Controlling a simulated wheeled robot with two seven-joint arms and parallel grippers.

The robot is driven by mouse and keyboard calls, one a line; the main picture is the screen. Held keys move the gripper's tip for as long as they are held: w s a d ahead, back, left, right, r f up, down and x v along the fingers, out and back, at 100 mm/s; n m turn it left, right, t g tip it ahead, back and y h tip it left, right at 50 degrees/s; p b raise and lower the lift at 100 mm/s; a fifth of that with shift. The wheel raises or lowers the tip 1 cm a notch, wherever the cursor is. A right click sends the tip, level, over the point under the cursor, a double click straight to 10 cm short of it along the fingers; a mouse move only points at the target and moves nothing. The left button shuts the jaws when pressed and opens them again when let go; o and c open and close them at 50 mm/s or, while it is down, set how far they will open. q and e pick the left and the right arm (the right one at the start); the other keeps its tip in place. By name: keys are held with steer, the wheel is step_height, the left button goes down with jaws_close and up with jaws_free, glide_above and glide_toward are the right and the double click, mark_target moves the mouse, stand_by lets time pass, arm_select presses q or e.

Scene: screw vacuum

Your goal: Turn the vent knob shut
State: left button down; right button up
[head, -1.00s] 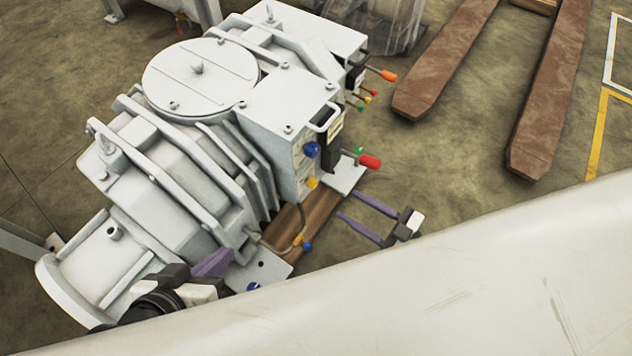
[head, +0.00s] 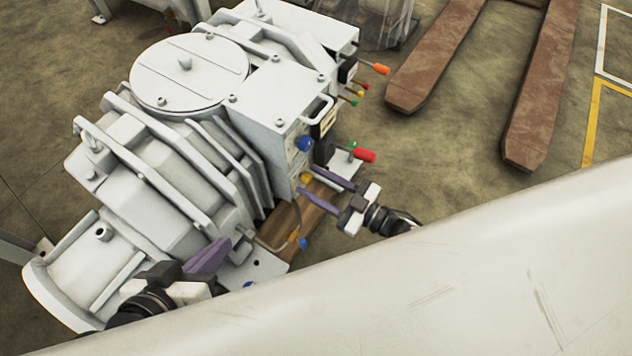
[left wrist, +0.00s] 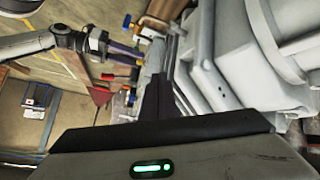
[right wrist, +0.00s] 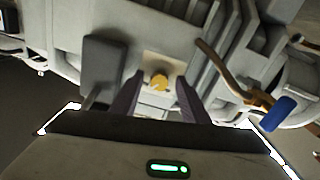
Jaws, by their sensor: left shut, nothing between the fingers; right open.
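The white vacuum pump (head: 150,150) carries several coloured knobs on its near right side. A yellow knob (head: 306,178) sits low on the front panel, with a blue knob (head: 305,143) above it; no label tells me which is the vent knob. My right gripper (head: 305,181) is open, its purple fingers pointing at the panel around the yellow knob. In the right wrist view the yellow knob (right wrist: 158,82) shows between the spread fingertips (right wrist: 160,79), with gaps on both sides. My left gripper (head: 228,242) is shut and empty beside the pump's lower front; its fingers (left wrist: 160,80) show together in the left wrist view.
A red-handled valve (head: 364,156) stands just above my right gripper. A bent brown pipe with a blue handle (right wrist: 280,112) is close on its right in the right wrist view. Brown forks (head: 540,90) lie at the upper right. Floor between is clear.

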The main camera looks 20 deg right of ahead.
jaws_close()
arm_select(q)
steer(key=shift+f, duration=0.1)
arm_select(e)
steer(key=shift+n, duration=0.4)
steer(key=shift+n+b, duration=0.35)
steer(key=shift+n, duration=0.25)
steer(key=n, duration=0.2)
steer(key=shift+f+n+b, duration=0.1)
steer(key=shift+n+b, duration=0.2)
steer(key=shift+b, duration=0.1)
steer(key=n+b, duration=0.1)
steer(key=n, duration=0.4)
steer(key=shift+d+n, duration=0.1)
steer(key=shift+n, duration=0.2)
steer(key=shift+n+b, duration=0.3)
steer(key=shift+n, duration=0.5)
arm_select(q)
steer(key=shift+w+d+r+t+h, duration=0.1)
steer(key=shift+d+r+t+h, duration=0.25)
steer(key=shift+r, duration=0.35)
steer(key=shift+d+r+t+h, duration=0.25)
steer(key=shift+d+r+h, duration=0.2)
steer(key=shift+r, duration=0.25)
arm_select(e)
steer(key=shift+n, duration=2)
